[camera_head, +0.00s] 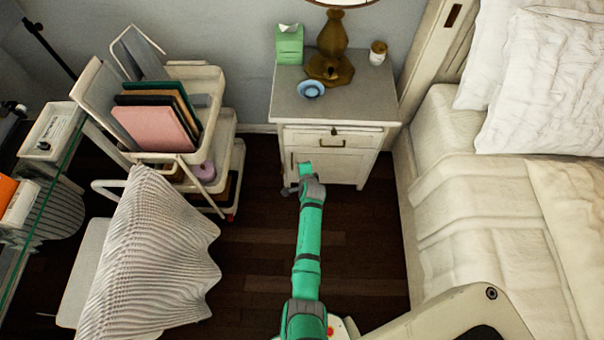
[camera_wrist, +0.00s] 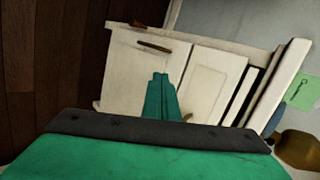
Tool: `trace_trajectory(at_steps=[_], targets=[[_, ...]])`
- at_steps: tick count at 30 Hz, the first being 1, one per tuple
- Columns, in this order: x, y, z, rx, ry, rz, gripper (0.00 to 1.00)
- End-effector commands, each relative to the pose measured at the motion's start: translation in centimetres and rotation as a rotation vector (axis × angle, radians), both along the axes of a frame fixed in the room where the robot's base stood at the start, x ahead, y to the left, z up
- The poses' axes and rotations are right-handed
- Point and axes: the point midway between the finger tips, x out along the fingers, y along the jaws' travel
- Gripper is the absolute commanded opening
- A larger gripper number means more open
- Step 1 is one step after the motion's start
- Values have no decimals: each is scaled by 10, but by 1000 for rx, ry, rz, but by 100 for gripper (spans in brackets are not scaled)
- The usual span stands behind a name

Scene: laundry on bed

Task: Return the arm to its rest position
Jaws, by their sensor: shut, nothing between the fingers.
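My green arm reaches forward from the bottom middle of the head view. My gripper (camera_head: 305,170) is at its far end, in front of the white nightstand (camera_head: 345,139). In the wrist view my gripper (camera_wrist: 160,78) shows as two green fingers held together, with nothing between them. The nightstand also shows in the wrist view (camera_wrist: 130,75), tilted, behind the fingers. I cannot tell whether the fingers touch its front.
The bed (camera_head: 470,215) stands close on the right. A white cart (camera_head: 215,135) with folders and a chair draped with a striped cloth (camera_head: 150,250) stand on the left. A lamp (camera_head: 332,50), blue bowl (camera_head: 311,89) and green box (camera_head: 289,45) sit on the nightstand. Dark floor (camera_head: 255,260) between is clear.

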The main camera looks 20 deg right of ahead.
Motion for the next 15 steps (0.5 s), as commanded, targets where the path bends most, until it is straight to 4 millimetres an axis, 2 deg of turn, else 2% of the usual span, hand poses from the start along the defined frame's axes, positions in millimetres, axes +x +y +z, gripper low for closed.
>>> trace_trajectory(at_steps=[9,15], targets=[[-25,16,26,-2,0,7,0],[-32,14,31,1,1,-2,0]])
